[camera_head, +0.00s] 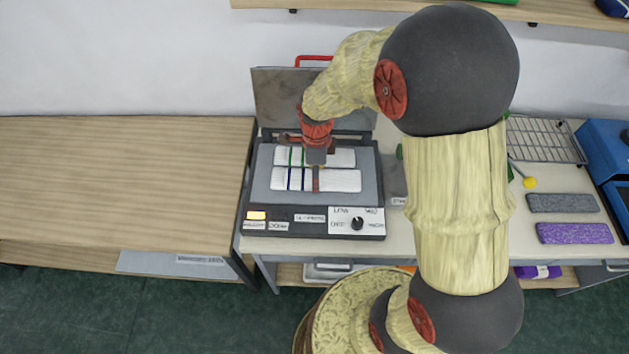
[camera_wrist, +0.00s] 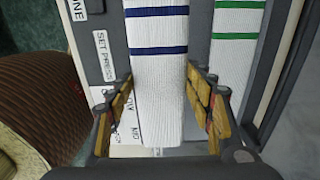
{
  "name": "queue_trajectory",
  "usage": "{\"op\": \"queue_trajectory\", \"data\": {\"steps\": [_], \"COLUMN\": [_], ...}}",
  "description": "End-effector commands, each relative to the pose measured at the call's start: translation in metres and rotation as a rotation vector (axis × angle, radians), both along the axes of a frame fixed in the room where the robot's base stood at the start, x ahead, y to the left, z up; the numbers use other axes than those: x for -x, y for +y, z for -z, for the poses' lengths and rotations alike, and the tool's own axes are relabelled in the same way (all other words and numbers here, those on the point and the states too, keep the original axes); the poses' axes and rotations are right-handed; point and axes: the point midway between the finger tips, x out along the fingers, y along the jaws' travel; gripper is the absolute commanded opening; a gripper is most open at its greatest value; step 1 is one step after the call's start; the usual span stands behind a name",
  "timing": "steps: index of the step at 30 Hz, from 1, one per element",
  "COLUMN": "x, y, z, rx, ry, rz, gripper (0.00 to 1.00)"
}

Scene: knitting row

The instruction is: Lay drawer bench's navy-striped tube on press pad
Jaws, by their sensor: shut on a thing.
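The navy-striped tube (camera_head: 347,181), white with navy bands, lies over the grey press pad (camera_head: 310,200) of the open press. It also shows in the wrist view (camera_wrist: 158,30), running lengthwise between my fingers. My gripper (camera_head: 316,182) points down over the tube and is shut on it, with a finger along each long side (camera_wrist: 158,82). A green-striped white tube (camera_head: 342,157) lies parallel behind it on the pad, and shows in the wrist view (camera_wrist: 238,52) at right. I cannot tell whether the navy-striped tube's underside fully touches the pad.
The press lid (camera_head: 275,95) stands raised behind. Its front panel has a knob (camera_head: 357,223) and a lit yellow light (camera_head: 256,215). A bare wooden bench (camera_head: 120,180) is at left. A wire rack (camera_head: 545,139) and grey and purple blocks (camera_head: 575,233) are at right.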

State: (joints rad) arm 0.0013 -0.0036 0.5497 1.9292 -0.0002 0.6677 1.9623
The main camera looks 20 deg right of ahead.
Motion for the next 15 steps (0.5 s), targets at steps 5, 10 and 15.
{"op": "queue_trajectory", "data": {"steps": [5, 10, 15], "x": [-0.008, -0.011, -0.012], "y": [0.000, 0.001, 0.001], "z": [0.009, 0.027, 0.045], "rx": [-0.001, 0.000, 0.000], "ry": [-0.001, 0.002, 0.000], "rz": [0.000, 0.000, 0.000], "gripper": [0.37, 0.37, 0.37]}}
